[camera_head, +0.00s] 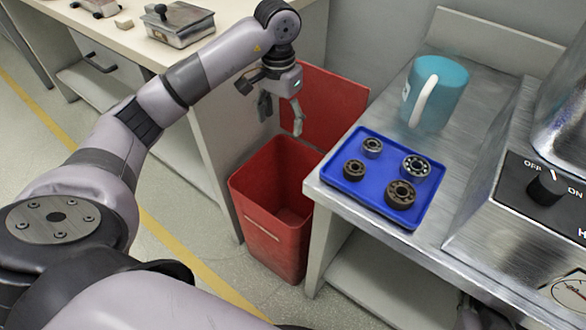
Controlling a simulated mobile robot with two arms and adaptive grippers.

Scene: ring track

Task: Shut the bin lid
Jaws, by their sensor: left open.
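The red bin (271,229) stands on the floor between two counters, and its inside shows, empty as far as I can see. Its red lid (328,107) stands raised behind the opening, tilted up toward the wall. My left gripper (282,120) is open and empty, with its fingers pointing down above the back of the bin, in front of the lid. I cannot tell whether a finger touches the lid. My left arm comes in from the left and hides part of the counter behind.
A blue tray (332,183) with several bearings sits at the near corner of the right counter (400,258), close to the bin. A teal mug (446,98) stands behind it. A machine with a knob (546,188) is at right. The left counter (128,42) holds a metal device (179,23).

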